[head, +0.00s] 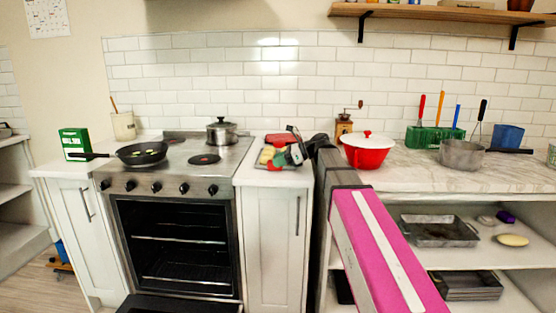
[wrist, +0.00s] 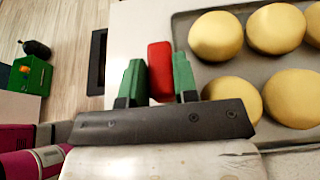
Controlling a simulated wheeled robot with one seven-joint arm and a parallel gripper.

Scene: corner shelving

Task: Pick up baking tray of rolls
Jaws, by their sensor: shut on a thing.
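The grey baking tray (wrist: 183,28) of round yellow rolls (wrist: 215,36) fills the right of the wrist view. In the head view the rolls (head: 266,155) show on the white counter right of the stove, partly hidden by my arm. A red grip (wrist: 160,70), which looks like the tray's near handle, sits between the green fingers of my gripper (wrist: 158,82). My gripper (head: 277,161) is shut on it at the tray's near side. Another red piece (head: 279,138) shows at the far side. I cannot tell whether the tray touches the counter.
A pan (head: 141,154) and a lidded pot (head: 221,132) stand on the stove left of the tray. The oven (head: 175,240) below has its door lowered. A red pot (head: 368,154) and a coffee grinder (head: 344,127) stand to the right, close to my arm.

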